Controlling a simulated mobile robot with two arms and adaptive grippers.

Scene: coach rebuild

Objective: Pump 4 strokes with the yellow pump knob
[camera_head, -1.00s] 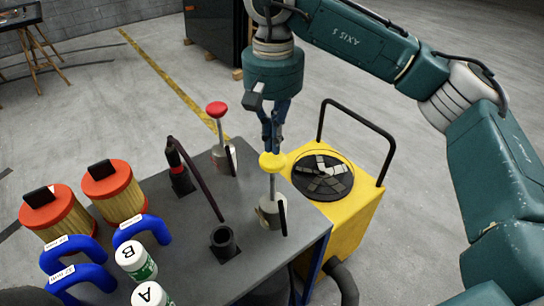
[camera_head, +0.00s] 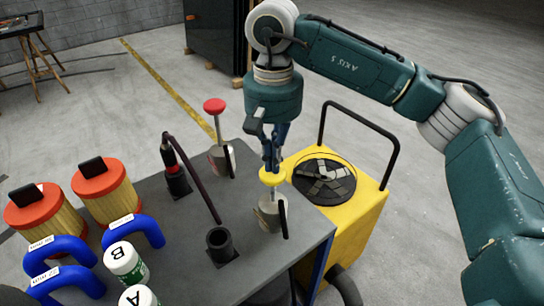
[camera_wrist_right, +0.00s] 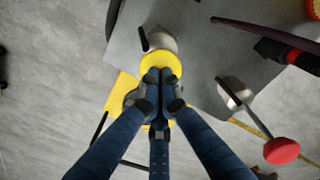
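The yellow pump knob (camera_head: 272,178) sits on a short stretch of silver rod above its pump body (camera_head: 269,213), near the right corner of the grey table. My right gripper (camera_head: 271,166) is directly above it, pointing down, with its fingertips touching the knob's top. In the right wrist view the blue fingers are closed together (camera_wrist_right: 158,84) over the yellow knob (camera_wrist_right: 160,64), whose rim shows around them. The fingers look shut against the top, not wrapped around the knob. My left gripper is not in view.
A second pump with a red knob (camera_head: 214,106) stands farther back. A black lever (camera_head: 190,180) and a black socket (camera_head: 221,243) are to the left. Orange-capped filters (camera_head: 105,192), blue hoses (camera_head: 135,231) and white bottles (camera_head: 125,262) crowd the left. A yellow cart (camera_head: 355,212) stands right.

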